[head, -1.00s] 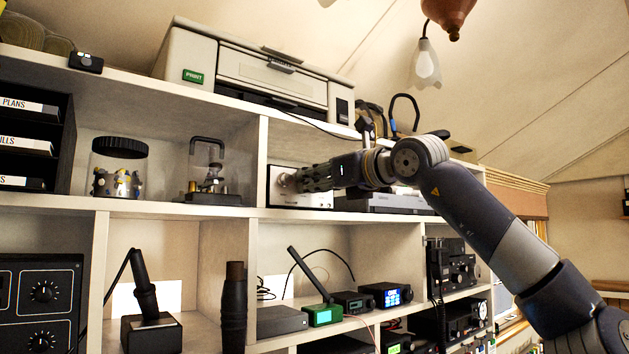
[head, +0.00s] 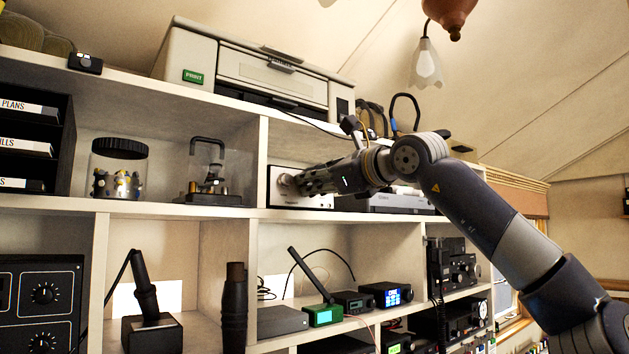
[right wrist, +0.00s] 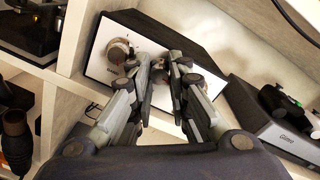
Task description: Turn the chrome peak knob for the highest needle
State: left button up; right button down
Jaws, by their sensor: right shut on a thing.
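A box with a white front panel (head: 318,201) stands in the upper middle cubby. It also shows in the right wrist view (right wrist: 95,68), with a dark top. A large chrome knob (right wrist: 118,50) sits on its left side, left of my fingers. My right gripper (head: 292,184) reaches the panel from the right. In the right wrist view its fingertips (right wrist: 159,62) are closed about a second, smaller chrome knob, mostly hidden between them. Knob lettering is too small to read surely. No meter needle shows; the fingers cover much of the panel. My left gripper is out of view.
A grey device (head: 400,203) stands right of the box, close to my wrist. A glass jar (head: 118,170) and a telegraph-key-like instrument (head: 207,180) are in the left cubby. A printer (head: 255,70) sits on top. Radios (head: 387,295) fill lower shelves.

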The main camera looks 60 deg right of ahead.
jog(key=shift+n, duration=0.4)
jog(key=c, duration=1.8)
grip_release()
jog(key=shift+o, duration=0.2)
jog(key=shift+s+a, duration=0.1)
jog(key=shift+s, duration=0.05)
jog(key=v, duration=1.1)
jog(key=shift+s+a, duration=0.15)
jog(key=shift+s, duration=0.25)
jog(key=shift+r, duration=0.1)
